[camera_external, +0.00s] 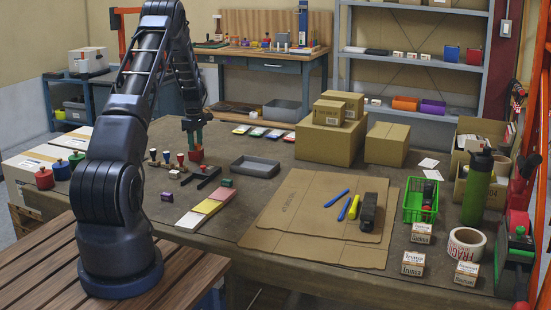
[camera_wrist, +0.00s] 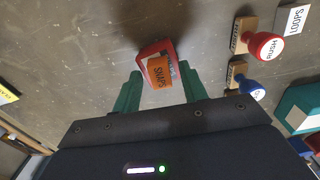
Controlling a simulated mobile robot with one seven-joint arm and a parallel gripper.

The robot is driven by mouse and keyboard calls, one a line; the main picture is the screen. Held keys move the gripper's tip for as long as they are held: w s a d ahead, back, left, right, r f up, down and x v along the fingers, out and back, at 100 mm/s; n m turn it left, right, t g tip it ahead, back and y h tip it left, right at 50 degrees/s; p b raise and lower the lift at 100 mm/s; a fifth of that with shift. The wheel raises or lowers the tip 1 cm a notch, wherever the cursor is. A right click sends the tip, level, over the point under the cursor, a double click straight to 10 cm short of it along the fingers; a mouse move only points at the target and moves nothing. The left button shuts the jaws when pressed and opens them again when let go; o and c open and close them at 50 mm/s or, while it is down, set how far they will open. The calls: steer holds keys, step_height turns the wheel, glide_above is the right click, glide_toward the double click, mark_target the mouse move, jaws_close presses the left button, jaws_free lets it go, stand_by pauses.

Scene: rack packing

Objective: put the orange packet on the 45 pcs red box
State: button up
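A small orange packet (camera_wrist: 159,72) printed "SNAPS" shows in the wrist view. It lies against or on the near part of a small red box (camera_wrist: 151,50) with a pale printed side; I cannot read "45 pcs" on it. In the external view a red box (camera_external: 196,154) stands on the table below my gripper (camera_external: 195,137); the orange packet cannot be made out there. In the wrist view the green fingers of my gripper (camera_wrist: 160,82) are apart, one on each side of the orange packet, with gaps showing.
Red and blue stamps (camera_wrist: 264,45) stand close by, with a white box (camera_wrist: 291,20) and a green box (camera_wrist: 302,108) at the right. A grey tray (camera_external: 254,166) and a row of flat packets (camera_external: 258,131) lie nearby. Cardboard sheets (camera_external: 295,215) cover the table's middle.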

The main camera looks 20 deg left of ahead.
steer(key=shift+r, duration=0.1)
